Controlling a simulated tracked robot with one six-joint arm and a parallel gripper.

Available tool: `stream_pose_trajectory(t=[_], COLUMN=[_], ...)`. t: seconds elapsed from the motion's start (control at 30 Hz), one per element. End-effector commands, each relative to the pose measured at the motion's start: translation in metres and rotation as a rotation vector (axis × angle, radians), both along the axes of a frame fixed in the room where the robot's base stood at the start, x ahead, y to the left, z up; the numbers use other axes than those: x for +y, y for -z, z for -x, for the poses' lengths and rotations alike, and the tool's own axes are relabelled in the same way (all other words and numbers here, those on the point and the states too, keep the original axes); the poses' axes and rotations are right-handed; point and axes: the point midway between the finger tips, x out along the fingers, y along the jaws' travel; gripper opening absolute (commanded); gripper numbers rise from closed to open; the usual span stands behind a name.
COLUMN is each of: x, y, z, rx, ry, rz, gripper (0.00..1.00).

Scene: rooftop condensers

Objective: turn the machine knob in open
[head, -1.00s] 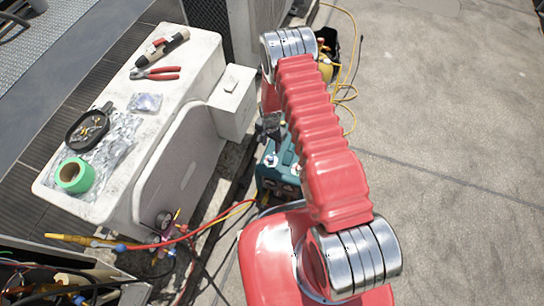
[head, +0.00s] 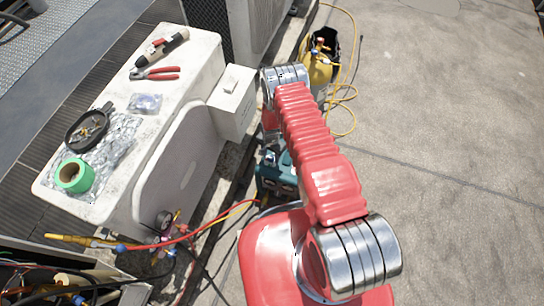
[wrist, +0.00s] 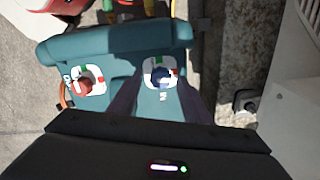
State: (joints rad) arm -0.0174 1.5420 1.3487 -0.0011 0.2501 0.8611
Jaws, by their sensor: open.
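The teal machine (wrist: 115,45) fills the middle of the wrist view; in the head view part of it (head: 272,178) shows beside my red arm. It has a blue knob (wrist: 161,76) on a white plate with green and red marks, with small white lettering below it that is hard to read. A red knob (wrist: 85,87) sits on a similar plate to the left. My gripper (wrist: 160,88) is open, its dark fingers on either side of the blue knob's plate. I cannot tell whether they touch the knob. The head view does not clearly show the gripper.
A yellow cylinder (head: 318,68) with a hose stands behind. Red and yellow hoses run near the machine. Concrete at right is clear.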

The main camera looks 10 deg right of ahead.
Motion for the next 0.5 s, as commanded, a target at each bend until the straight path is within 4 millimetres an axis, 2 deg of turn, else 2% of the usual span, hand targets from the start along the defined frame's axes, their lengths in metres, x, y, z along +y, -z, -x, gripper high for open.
stream_pose_trajectory(t=[0.17, 0.47, 0.5], x=[0.0001, 0.0, 0.0], y=[0.0087, 0.0095, 0.0095], z=[0.0002, 0.0003, 0.0003], rx=[0.0, 0.0, 0.0], ry=[0.0, 0.0, 0.0], rz=[0.0, 0.0, 0.0], gripper=[0.44, 0.44, 0.42])
